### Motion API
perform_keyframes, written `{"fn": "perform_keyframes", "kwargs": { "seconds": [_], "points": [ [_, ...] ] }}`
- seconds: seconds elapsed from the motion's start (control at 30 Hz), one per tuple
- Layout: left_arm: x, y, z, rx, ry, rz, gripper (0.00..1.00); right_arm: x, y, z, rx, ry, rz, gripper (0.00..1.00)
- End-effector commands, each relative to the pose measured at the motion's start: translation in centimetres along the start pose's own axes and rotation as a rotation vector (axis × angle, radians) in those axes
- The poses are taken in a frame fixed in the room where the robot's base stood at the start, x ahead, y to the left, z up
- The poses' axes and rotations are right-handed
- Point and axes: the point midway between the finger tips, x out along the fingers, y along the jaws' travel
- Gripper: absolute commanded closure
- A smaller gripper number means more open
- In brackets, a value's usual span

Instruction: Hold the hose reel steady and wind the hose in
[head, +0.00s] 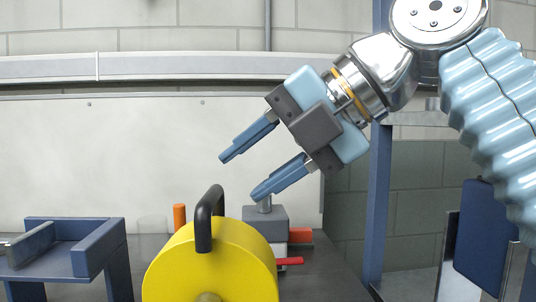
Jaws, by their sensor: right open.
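The yellow hose reel (210,262) stands at the bottom middle of the head view, cut off by the lower edge. A black arched handle (204,215) rises from its top. A round brownish hub shows low on its front face. No hose can be made out. My right gripper (240,177) comes in from the upper right, tilted down to the left. Its two blue fingers are apart and nothing is between them. It is above and behind the handle in the picture, with no visible contact. My left gripper is not in view.
A grey block with a metal post (264,222) and red parts stands behind the reel. An orange cylinder (180,217) and a faint clear vessel (153,224) are left of it. A blue bracket frame (100,244) is at left. A blue post (379,190) rises at right.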

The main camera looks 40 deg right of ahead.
Motion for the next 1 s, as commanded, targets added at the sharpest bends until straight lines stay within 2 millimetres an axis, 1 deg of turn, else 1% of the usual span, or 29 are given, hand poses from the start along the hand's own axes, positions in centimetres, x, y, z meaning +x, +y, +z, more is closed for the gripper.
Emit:
{"fn": "perform_keyframes", "kwargs": {
  "seconds": [0.27,0.3,0.5,0.7,1.0],
  "points": [
    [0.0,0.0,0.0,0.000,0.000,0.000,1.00,3.8,-0.1,0.0,0.003,0.000,-0.003,0.55],
    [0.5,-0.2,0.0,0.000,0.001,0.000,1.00,4.5,-0.3,-0.1,0.001,0.003,-0.001,0.55],
    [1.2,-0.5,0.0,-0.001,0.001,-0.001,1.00,6.6,-0.2,0.0,0.001,0.002,0.000,0.55],
    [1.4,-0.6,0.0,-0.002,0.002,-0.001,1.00,7.6,-0.2,0.0,0.001,0.003,-0.004,0.55],
    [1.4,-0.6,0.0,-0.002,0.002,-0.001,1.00,7.9,-0.3,0.0,0.003,0.007,-0.010,0.55]
  ]
}}
